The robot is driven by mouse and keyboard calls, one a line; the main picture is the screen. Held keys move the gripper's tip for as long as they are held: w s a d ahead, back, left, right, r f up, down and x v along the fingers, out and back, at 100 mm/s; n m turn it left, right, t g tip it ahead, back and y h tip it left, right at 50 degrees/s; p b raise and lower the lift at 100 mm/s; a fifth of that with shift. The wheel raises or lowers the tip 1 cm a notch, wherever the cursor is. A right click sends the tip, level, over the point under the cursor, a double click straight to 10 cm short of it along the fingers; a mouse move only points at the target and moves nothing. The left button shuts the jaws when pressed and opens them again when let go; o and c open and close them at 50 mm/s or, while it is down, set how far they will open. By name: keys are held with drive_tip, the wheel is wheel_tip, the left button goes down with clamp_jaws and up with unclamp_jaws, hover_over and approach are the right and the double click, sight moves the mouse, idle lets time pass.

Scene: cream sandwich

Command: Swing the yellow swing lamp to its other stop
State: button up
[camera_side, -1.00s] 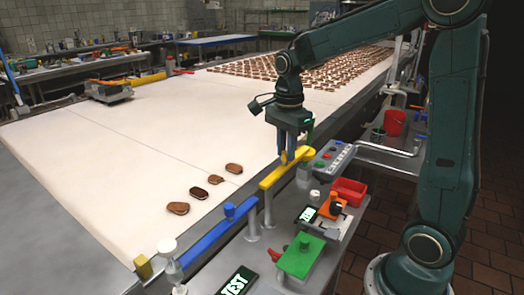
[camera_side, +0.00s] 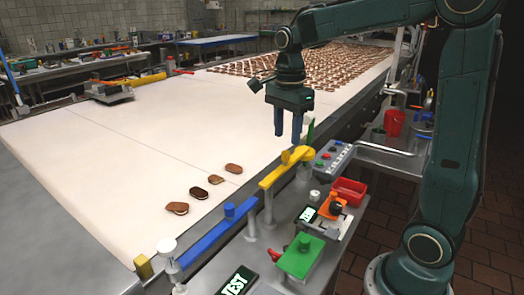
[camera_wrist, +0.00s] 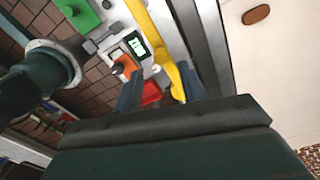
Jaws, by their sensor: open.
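The yellow swing lamp (camera_side: 275,176) is a long bar on a post along the near edge of the white belt, in the side view. A raised yellow knob (camera_side: 299,154) stands at its far right end. The lamp runs in line with a blue bar (camera_side: 205,239). My gripper (camera_side: 288,139) is open and empty, its fingers pointing down above the lamp's knob end, apart from it in the side view. In the wrist view the yellow lamp (camera_wrist: 159,45) runs toward the space between the fingers of my gripper (camera_wrist: 160,90); the gripper body hides what lies below.
Several brown sandwiches (camera_side: 177,208) lie on the white belt (camera_side: 120,170). A button box (camera_side: 333,160), a red bin (camera_side: 349,191), an orange device (camera_side: 333,207) and a green block (camera_side: 300,257) crowd the bench on the near side. The belt beyond the lamp has free room.

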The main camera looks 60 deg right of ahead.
sight(286, 152)
wheel_tip(286, 152, up, 9)
idle(0.4)
idle(0.4)
drive_tip(key=s+a+f+n+t, duration=0.2)
drive_tip(key=s+a+f+n, duration=0.2)
drive_tip(key=s+n, duration=0.4)
drive_tip(key=s+a+f+n+t, duration=0.3)
drive_tip(key=s+n, duration=0.5)
drive_tip(key=n, duration=0.5)
drive_tip(key=shift+s+a+f+t, duration=0.25)
drive_tip(key=shift+a+f+t, duration=0.05)
drive_tip(key=shift+a+f, duration=0.5)
